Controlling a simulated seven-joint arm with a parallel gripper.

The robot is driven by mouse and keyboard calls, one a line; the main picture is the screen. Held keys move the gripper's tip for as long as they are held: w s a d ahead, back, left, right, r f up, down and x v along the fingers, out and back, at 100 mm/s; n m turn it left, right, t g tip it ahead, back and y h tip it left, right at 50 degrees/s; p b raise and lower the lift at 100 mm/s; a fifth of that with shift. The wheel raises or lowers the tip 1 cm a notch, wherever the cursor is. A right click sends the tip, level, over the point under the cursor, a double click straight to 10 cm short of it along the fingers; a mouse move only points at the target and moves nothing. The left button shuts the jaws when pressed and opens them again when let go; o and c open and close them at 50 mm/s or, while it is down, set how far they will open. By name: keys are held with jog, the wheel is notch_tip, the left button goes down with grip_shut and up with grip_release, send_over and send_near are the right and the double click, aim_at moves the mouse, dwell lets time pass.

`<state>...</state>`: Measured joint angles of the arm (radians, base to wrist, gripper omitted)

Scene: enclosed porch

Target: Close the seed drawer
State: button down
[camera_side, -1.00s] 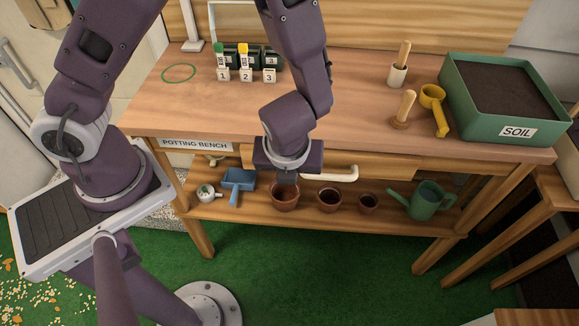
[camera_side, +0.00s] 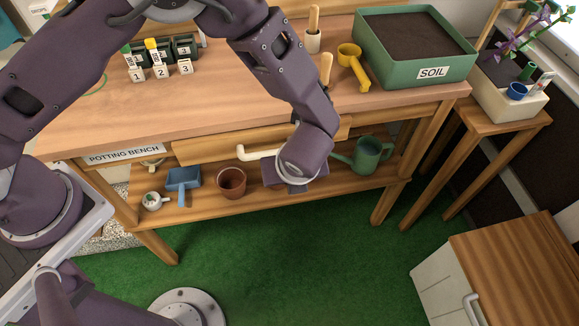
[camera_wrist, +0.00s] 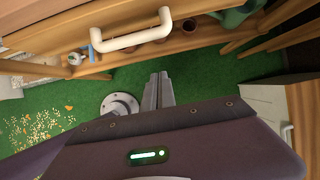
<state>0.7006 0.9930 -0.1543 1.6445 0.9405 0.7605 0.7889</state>
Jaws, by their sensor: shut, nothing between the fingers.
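The seed drawer (camera_side: 215,146) has a plain wooden front below the potting bench top. It seems to stand out a little from the frame; how far is hard to tell. Its pale bar handle (camera_side: 262,153) shows at the middle of the front, and also in the wrist view (camera_wrist: 135,38). My gripper (camera_wrist: 160,76) is shut and empty, its fingers apart from the handle. In the side view the wrist is just right of the handle, in front of the right part of the drawer; the fingertips are hidden there.
On the lower shelf stand a blue scoop (camera_side: 184,180), a terracotta pot (camera_side: 231,183) and a green watering can (camera_side: 368,156). A soil tray (camera_side: 428,73), yellow scoop (camera_side: 354,64) and numbered blocks (camera_side: 160,72) are on the bench (camera_side: 225,95).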

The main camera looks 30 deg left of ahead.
jog(key=shift+w+a+f, duration=0.3)
jog(key=shift+w+a, duration=0.6)
jog(key=shift+w+a+f, duration=0.25)
jog(key=shift+w+a, duration=0.6)
